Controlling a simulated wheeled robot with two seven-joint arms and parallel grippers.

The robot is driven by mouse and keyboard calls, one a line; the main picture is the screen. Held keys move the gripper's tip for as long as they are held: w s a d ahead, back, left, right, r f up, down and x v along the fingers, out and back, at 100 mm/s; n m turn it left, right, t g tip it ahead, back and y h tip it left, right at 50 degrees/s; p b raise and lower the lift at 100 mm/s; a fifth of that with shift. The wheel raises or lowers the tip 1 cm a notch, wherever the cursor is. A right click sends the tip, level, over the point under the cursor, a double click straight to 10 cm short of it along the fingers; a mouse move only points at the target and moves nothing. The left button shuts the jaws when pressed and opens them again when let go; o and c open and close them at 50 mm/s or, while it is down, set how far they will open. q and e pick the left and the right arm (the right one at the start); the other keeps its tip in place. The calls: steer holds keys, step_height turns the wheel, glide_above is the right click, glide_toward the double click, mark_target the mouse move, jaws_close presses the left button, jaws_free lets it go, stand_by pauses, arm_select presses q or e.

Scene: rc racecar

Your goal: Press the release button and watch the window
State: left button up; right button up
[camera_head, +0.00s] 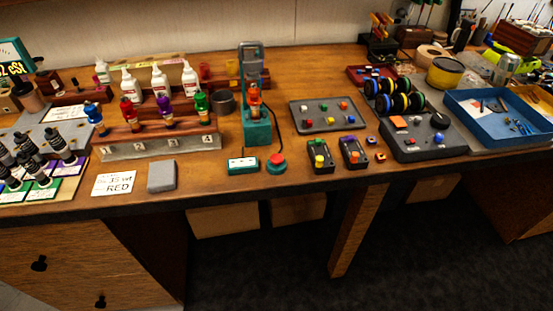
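A red round button (277,159) on a dark teal base stands near the front edge of the workbench, at the middle of the head view. Just left of it is a low teal box (243,165) with a pale panel on its front or top; its markings are too small to read. Behind both stands a teal stand (257,131) with a grey upright frame (251,53). An orange-red piece (254,97) sits inside the frame. I cannot tell which part is the window. Neither of my grippers is in view, and nothing touches the button.
Right are two small button boxes (320,167) and a grey tray (330,124). The bench's front edge is just before the button.

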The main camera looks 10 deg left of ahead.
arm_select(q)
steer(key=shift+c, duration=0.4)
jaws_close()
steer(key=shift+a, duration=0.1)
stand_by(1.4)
